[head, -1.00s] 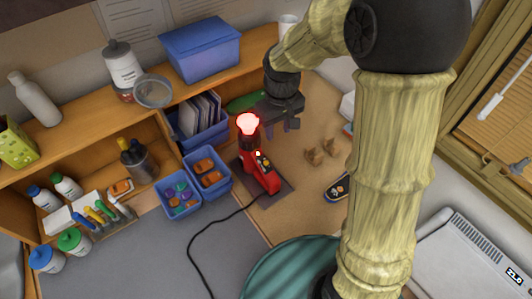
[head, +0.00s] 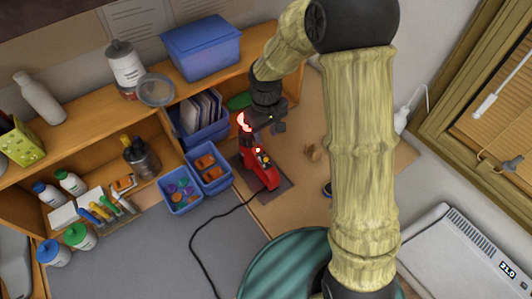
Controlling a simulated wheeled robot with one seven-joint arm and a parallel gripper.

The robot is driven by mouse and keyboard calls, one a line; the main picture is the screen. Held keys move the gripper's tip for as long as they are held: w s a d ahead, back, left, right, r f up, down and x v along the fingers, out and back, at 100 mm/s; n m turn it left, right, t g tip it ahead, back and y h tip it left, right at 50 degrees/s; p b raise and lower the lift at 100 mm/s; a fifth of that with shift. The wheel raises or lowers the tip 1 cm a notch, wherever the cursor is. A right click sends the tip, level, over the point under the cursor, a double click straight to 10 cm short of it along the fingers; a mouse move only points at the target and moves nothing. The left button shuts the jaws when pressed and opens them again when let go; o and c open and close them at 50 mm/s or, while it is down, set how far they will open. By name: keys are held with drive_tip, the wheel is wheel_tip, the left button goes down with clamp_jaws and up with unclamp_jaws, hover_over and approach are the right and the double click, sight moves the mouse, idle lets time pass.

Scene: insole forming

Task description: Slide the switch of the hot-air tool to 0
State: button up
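The red hot-air tool (head: 262,174) stands on a dark mat (head: 277,190) on the wooden bench. Its top glows red-orange, and a small red light shows on its body near a dark control area, where the switch (head: 265,159) seems to be; its position is too small to read. My gripper (head: 277,125) is just above and to the right of the tool's body, close to the glowing top, which it partly covers. Its fingers point down and seem apart, with nothing seen between them. I cannot tell whether it touches the tool.
Blue bins (head: 181,193) with small parts stand left of the tool. A black cable (head: 205,235) runs from it over the grey surface. A wooden shelf (head: 150,100) with bottles and a blue box (head: 201,47) is behind. A teal round stool (head: 280,265) is in front.

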sight(266, 158)
wheel_tip(266, 158, down, 12)
drive_tip(key=p, duration=0.3)
drive_tip(key=shift+r, duration=0.1)
clamp_jaws()
